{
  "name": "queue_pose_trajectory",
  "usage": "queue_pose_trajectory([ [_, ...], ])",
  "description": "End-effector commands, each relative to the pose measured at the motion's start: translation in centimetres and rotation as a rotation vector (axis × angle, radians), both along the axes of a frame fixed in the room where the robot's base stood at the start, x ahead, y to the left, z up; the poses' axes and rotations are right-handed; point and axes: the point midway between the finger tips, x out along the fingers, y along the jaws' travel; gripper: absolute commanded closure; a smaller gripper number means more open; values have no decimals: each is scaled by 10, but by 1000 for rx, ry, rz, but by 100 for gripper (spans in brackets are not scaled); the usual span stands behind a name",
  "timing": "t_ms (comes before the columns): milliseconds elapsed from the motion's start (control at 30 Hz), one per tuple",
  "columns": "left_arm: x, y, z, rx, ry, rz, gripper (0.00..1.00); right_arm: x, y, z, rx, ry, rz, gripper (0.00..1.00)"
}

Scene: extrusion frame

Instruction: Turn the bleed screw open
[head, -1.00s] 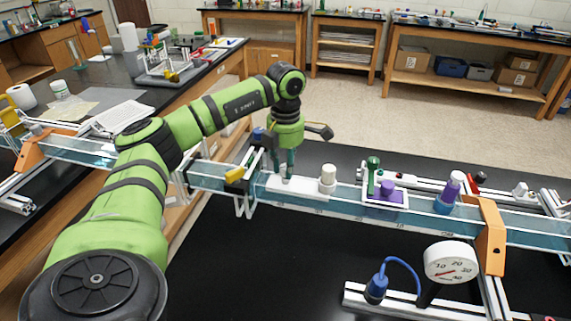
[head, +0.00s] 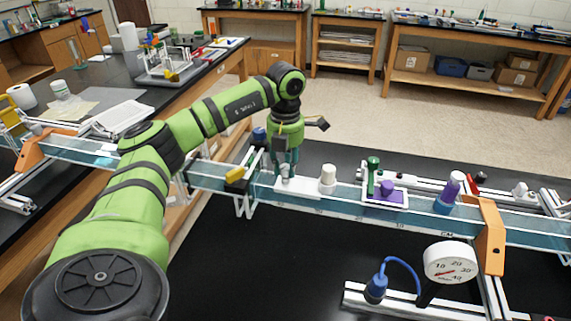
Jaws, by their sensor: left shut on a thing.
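My left gripper (head: 286,168) points down over the white plate (head: 302,189) on the blue-sided rail. It is shut on a small grey piece at the plate's left end, which appears to be the bleed screw (head: 285,180). The fingers hide most of the screw, and its turn angle cannot be read. A white round knob (head: 328,178) stands upright on the same plate, just right of the gripper and apart from it. My right gripper is not in view.
A green-handled post (head: 373,172) and a purple block (head: 390,190) sit farther right on the rail, then a purple-capped bottle (head: 450,190). An orange bracket (head: 490,235) and a dial gauge (head: 450,262) stand at right. The black tabletop (head: 270,270) in front is mostly clear.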

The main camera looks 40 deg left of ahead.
Motion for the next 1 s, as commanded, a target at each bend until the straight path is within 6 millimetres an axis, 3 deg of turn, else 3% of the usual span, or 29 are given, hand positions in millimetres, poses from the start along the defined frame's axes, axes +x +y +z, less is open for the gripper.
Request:
queue_pose_trajectory([
  [233, -1, -1, -2, -1, 5, -3, 100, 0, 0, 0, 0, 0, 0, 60],
  [267, -1, -1, -2, -1, 5, -3, 59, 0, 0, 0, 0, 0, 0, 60],
  [300, -1, -1, -2, -1, 5, -3, 48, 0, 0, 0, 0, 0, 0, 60],
  [733, 1, 0, 7, -1, -2, -2, 48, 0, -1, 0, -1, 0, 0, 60],
  [867, 1, 0, 27, -1, -4, -2, 48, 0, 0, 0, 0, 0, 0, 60],
  [1000, 2, -1, 60, -2, -6, -2, 48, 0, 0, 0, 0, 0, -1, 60],
])
